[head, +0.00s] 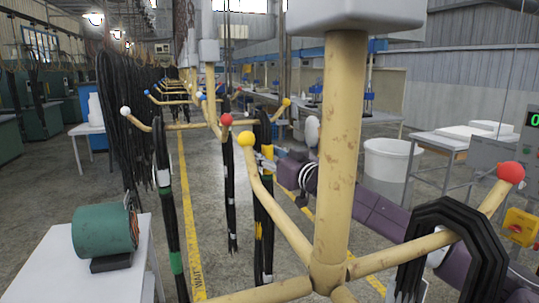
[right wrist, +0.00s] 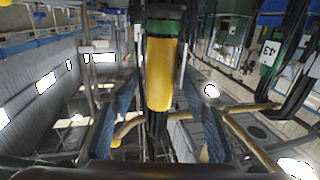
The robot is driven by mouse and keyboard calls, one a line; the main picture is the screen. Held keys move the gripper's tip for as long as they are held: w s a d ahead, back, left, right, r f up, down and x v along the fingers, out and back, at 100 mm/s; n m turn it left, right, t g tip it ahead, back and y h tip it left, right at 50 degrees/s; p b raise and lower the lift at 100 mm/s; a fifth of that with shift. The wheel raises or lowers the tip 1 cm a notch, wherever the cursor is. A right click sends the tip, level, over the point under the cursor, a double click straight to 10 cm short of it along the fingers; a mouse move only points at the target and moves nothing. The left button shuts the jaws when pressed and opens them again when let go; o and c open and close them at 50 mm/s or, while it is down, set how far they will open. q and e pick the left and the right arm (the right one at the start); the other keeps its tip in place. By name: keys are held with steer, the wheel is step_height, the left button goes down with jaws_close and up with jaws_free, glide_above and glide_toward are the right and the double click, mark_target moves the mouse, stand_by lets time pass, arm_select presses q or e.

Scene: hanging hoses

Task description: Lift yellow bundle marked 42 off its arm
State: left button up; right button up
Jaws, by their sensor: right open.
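A black hose bundle with a yellow wrap (head: 267,136) hangs in the middle of the head view, behind the near post's yellow-tipped arm. In the right wrist view the yellow wrap (right wrist: 160,75) is upright in the centre, with a green band above it and dark hoses below. I cannot read a number on it. My right gripper (head: 268,158) is beside this bundle. Its two blue-padded fingers stand apart, left and right of the bundle in the wrist view, and I see no grip on it. My left gripper is not in view.
A yellow post (head: 340,150) with a red-tipped arm carrying a black hose loop (head: 455,215) stands close in front. Another bundle tagged 43 (right wrist: 268,52) hangs at the right of the wrist view. A white table (head: 65,270) with a green motor (head: 103,232) is at lower left.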

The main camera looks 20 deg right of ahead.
jaws_close()
stand_by(0.3)
steer(key=c, duration=0.7)
jaws_free()
jaws_close()
